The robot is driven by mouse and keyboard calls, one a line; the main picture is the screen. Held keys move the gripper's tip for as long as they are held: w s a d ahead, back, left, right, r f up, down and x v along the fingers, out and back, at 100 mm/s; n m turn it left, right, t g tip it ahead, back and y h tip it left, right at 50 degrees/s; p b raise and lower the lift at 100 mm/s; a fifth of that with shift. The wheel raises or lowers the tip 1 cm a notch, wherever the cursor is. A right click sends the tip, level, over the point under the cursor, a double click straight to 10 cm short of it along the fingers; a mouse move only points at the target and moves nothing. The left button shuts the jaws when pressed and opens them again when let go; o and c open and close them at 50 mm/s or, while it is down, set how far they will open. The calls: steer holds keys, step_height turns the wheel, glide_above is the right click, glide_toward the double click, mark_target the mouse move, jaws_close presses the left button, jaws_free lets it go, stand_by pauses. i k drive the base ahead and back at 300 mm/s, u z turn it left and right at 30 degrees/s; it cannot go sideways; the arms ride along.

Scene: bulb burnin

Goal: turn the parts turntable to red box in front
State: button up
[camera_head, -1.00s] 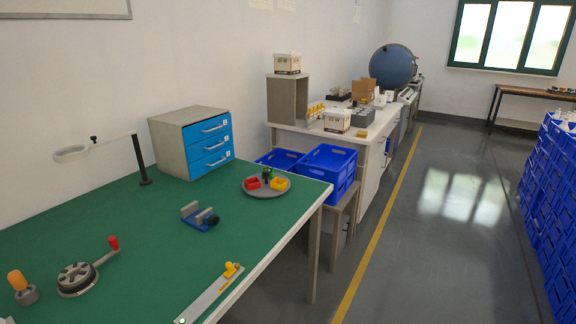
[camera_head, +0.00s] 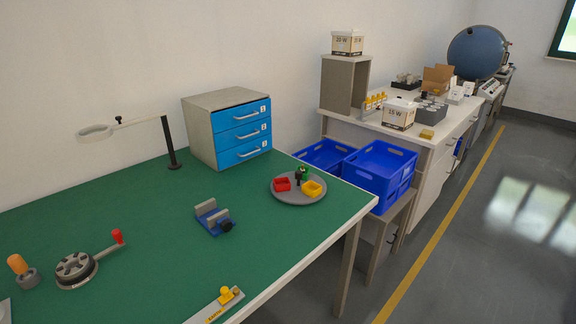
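The parts turntable (camera_head: 299,198) is a round grey plate on the far right corner of the green table. On it stand a red box (camera_head: 282,184) on the left, a yellow box (camera_head: 313,188) on the right and a green box (camera_head: 304,172) at the back. A dark upright post or knob (camera_head: 298,179) is near the middle. The yellow and red boxes both sit toward the near half as I see it. My gripper does not show in this view.
The green table (camera_head: 130,232) holds a blue drawer cabinet (camera_head: 238,135), a magnifier stand (camera_head: 170,140), a small vise (camera_head: 212,217), a crank wheel (camera_head: 76,268) and a grey bar with yellow parts (camera_head: 222,300). Blue crates (camera_head: 380,172) stand beyond the table's right edge. Floor on the right is clear.

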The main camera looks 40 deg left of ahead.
mark_target(296, 187)
steer(key=u, duration=0.7)
steer(key=i, duration=0.85)
steer(key=u, duration=0.8)
